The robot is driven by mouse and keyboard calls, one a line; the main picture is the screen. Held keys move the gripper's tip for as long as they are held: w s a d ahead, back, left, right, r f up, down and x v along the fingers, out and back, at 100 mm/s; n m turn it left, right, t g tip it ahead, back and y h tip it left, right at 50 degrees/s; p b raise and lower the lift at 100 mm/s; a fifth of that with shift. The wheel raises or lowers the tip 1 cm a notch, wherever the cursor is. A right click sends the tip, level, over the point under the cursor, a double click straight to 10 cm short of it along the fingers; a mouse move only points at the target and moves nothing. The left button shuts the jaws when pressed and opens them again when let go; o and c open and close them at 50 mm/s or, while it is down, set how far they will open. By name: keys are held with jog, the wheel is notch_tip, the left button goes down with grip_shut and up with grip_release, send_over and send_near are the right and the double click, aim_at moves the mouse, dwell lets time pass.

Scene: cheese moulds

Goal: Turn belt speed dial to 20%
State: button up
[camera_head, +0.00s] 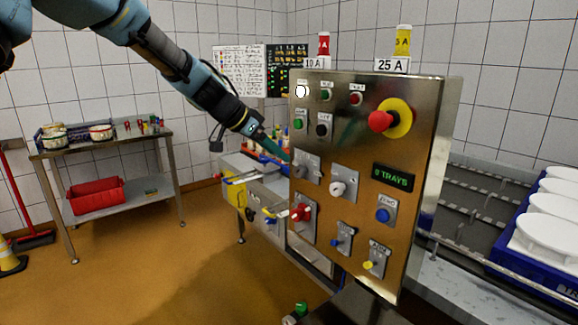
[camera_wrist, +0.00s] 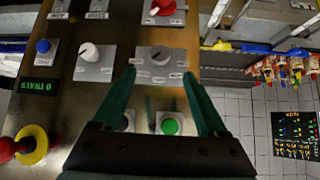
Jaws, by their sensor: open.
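The steel control panel (camera_head: 352,135) stands upright in the head view and carries several dials, buttons and switches. A grey dial on a square plate (camera_head: 299,171) sits at its left, and a white dial (camera_head: 338,188) sits to its right. Their labels are too small to read, so I cannot tell which is belt speed. In the wrist view, the grey dial (camera_wrist: 160,58) lies just beyond the fingertips, and the white dial (camera_wrist: 89,53) is left of them. My gripper (camera_wrist: 160,75) is open, its teal fingers spread either side of the grey dial's line. In the head view my gripper (camera_head: 284,156) is close to that dial; contact cannot be told.
A red emergency knob on yellow (camera_head: 392,119) juts out at the panel's upper right. A red switch (camera_head: 301,212) sits below the grey dial. A display (camera_head: 393,177) reads 0 TRAYS. A conveyor with white moulds in a blue crate (camera_head: 508,258) is at right.

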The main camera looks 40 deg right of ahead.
aim_at(296, 170)
jog(key=p+x, duration=0.3)
jog(key=x, duration=0.6)
jog(key=shift+f, duration=0.15)
grip_shut()
dwell(0.3)
